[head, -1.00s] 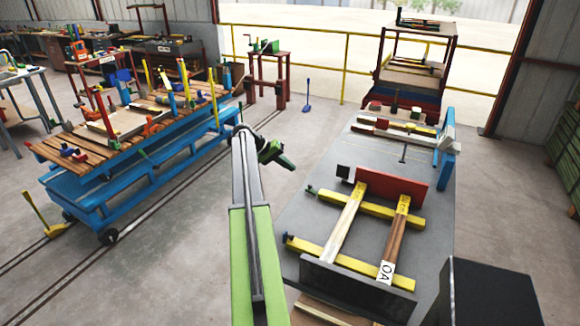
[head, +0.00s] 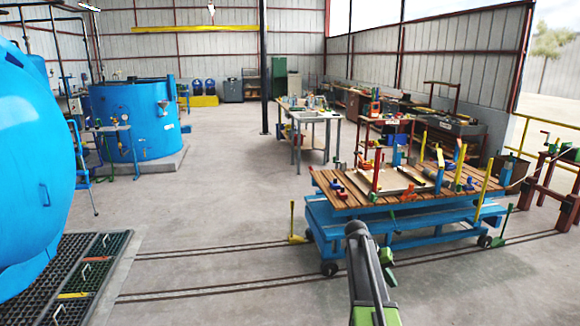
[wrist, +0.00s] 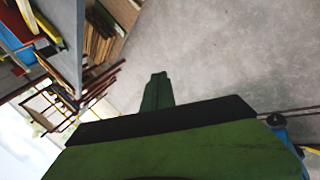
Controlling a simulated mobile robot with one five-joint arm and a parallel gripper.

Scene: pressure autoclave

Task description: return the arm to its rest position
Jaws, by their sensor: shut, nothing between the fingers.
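My arm reaches up from the bottom of the head view, with a dark joint at its top. My gripper (head: 389,273) shows as a small green part just right of that joint, partly hidden by the arm. In the wrist view my gripper (wrist: 157,82) shows as narrow green fingers close together beyond a dark and green body. The fingers are shut and nothing is between them. No object touches the gripper in either view.
A blue trolley (head: 400,241) with a slatted wooden top stands on floor rails beyond my arm. A large blue vessel (head: 30,165) is at left beside a dark grating (head: 75,290). A blue tank (head: 135,125) stands farther back. The middle floor is open.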

